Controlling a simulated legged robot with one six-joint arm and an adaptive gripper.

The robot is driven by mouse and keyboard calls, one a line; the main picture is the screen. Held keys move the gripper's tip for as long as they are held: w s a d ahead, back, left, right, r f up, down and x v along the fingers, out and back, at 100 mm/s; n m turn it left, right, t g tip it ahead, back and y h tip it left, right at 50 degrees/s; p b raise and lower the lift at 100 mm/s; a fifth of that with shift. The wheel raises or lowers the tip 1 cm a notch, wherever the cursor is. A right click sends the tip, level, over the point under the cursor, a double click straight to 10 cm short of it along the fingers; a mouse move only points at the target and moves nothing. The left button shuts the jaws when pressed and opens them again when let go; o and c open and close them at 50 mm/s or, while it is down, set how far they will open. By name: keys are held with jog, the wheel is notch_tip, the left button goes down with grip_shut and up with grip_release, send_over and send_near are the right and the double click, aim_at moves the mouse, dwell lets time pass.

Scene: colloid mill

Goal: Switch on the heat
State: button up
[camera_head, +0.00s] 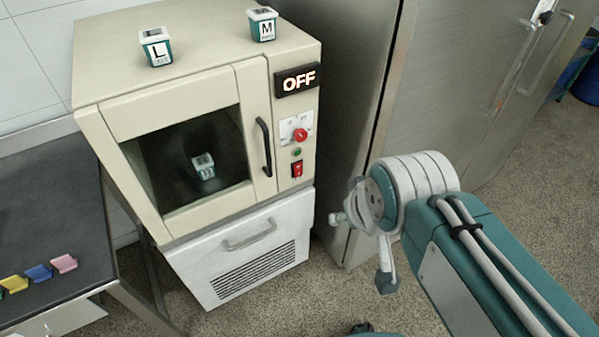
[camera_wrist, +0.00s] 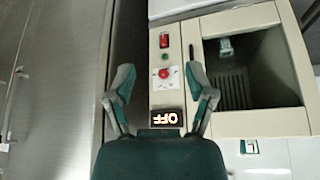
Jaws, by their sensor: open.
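A cream oven-like cabinet (camera_head: 185,92) stands left of centre in the head view. Its display (camera_head: 297,80) reads OFF. Below it on the right-hand panel are a red knob (camera_head: 300,135), a small green round button or lamp (camera_head: 296,152) and a red rocker switch (camera_head: 297,169). The wrist view shows the panel upside down, with the red switch (camera_wrist: 164,41), the knob (camera_wrist: 164,73) and the display (camera_wrist: 165,118). My gripper (camera_wrist: 160,70) is open and empty, facing the panel, its fingers framing the knob in the picture. I see no contact.
Two labelled tubs, L (camera_head: 156,48) and M (camera_head: 262,25), stand on the cabinet top. Another tub (camera_head: 203,167) shows behind the door window. A black door handle (camera_head: 264,147) is left of the panel. A steel cabinet (camera_head: 460,80) stands right; a dark table (camera_head: 50,215) is left.

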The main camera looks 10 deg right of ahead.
jog(key=shift+w+d+f, duration=0.15)
jog(key=shift+w, duration=0.35)
jog(key=c, duration=0.5)
jog(key=w+d+f+n, duration=0.1)
jog(key=w, duration=0.3)
jog(key=w+d+f+n+t, duration=0.1)
jog(key=w+f+n, duration=0.1)
jog(key=w, duration=0.2)
jog(key=w+d+f+n+t+h, duration=0.1)
jog(key=w+n, duration=0.1)
jog(key=w, duration=0.2)
jog(key=shift+d+f, duration=0.15)
jog(key=shift+d, duration=0.25)
grip_shut()
jog(key=w+d+f+n+t, duration=0.2)
jog(key=w+f+n+t, duration=0.1)
jog(key=w+f+n, duration=0.5)
notch_tip(320, 180, down, 16)
jog(key=w+a+n+t+y, duration=0.1)
jog(key=n+t+y, duration=0.3)
jog(key=n+y, duration=0.2)
jog(key=shift+a+n+t, duration=0.2)
jog(key=shift+n+t, duration=0.2)
jog(key=shift+n, duration=0.9)
jog(key=shift+w, duration=0.1)
